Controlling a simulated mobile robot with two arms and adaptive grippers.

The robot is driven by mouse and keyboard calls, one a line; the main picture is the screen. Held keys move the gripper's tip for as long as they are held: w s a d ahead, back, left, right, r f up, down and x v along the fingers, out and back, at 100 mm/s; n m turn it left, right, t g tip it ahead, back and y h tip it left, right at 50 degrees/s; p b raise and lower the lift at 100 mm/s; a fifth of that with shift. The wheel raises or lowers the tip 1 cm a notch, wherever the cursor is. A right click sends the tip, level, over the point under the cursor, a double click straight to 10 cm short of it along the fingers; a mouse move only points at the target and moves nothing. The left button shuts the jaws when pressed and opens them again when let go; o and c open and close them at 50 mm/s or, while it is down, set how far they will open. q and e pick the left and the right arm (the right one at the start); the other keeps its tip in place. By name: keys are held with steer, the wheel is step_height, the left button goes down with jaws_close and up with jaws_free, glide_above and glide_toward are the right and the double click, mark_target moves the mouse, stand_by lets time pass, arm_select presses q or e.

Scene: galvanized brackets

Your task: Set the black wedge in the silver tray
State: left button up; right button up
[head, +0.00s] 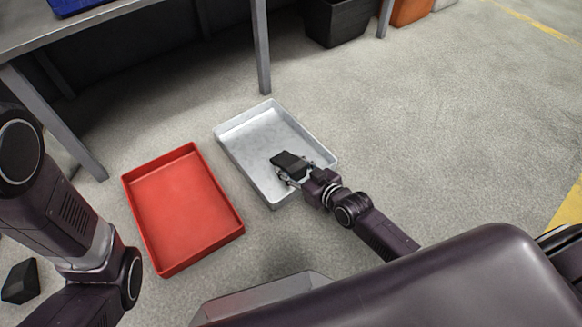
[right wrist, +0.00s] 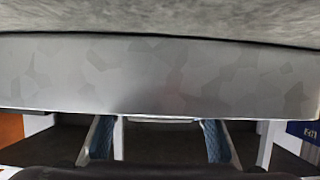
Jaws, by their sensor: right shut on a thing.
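The silver tray (head: 250,150) lies on the floor and shows its bare grey inside in the head view. My right gripper (head: 288,174) reaches in from the right over the tray's near part. It is shut on the black wedge (head: 290,161), which is over the tray's inside. I cannot tell whether the wedge touches the tray's bottom. In the right wrist view the two fingers (right wrist: 160,145) show at the lower edge, and a mottled grey metal surface fills the middle. My left gripper is out of view; only the left arm shows.
An empty red tray (head: 185,205) lies just left of the silver tray. A dark block (head: 20,282) sits on the floor at the lower left. A table with grey legs (head: 261,50) stands behind, with a black bin (head: 338,22) at the back. The floor to the right is clear.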

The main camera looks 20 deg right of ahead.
steer(key=o, duration=1.6)
steer(key=shift+f, duration=0.15)
steer(key=shift+s+r, duration=0.1)
steer(key=shift+r, duration=0.15)
steer(key=p+v, duration=0.7)
steer(key=v, duration=0.3)
steer(key=shift+s+d+r, duration=0.1)
steer(key=shift+s+d, duration=0.05)
steer(key=shift+s, duration=0.1)
steer(key=shift+s+d+r+p, duration=0.1)
steer(key=shift+s+d+p, duration=0.1)
steer(key=shift+s+p, duration=0.3)
